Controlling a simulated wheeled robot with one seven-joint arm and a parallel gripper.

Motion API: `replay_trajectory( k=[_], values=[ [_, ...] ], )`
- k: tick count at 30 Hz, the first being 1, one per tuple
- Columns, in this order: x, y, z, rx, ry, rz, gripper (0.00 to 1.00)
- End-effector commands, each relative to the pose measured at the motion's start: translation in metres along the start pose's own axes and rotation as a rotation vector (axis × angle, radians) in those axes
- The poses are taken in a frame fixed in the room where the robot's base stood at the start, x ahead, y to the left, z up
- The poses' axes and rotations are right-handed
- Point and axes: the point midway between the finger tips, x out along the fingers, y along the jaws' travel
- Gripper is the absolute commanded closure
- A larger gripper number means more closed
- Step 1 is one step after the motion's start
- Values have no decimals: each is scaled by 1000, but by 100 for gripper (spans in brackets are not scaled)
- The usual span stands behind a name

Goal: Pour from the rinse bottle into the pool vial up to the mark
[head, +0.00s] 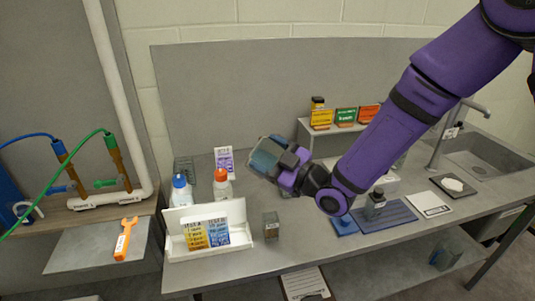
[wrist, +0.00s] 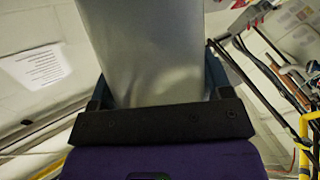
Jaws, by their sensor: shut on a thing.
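My gripper (head: 266,157) is raised above the middle of the bench in the head view, pointing left. It is shut on a smooth grey container (wrist: 150,50), which fills the middle of the wrist view between the teal fingers. Its label and mouth do not show, so I cannot confirm that it is the rinse bottle. A small grey container (head: 271,226) with a pale label stands on the bench below my gripper, apart from it. It may be the pool vial; its mark and contents cannot be made out.
A white tray (head: 236,240) with yellow and blue packets stands left of the small container. Behind it are blue-capped (head: 181,193) and orange-capped (head: 222,189) bottles. A dark bottle (head: 375,201) stands at right, before the sink (head: 487,157). An orange wrench (head: 125,239) lies far left.

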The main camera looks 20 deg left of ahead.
Motion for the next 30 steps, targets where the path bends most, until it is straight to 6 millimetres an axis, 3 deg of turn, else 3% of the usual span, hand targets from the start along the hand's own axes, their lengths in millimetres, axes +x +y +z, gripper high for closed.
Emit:
replay_trajectory(
  k=[30],
  values=[
    [-4,-6,5,-79,86,34,85]
  ],
)
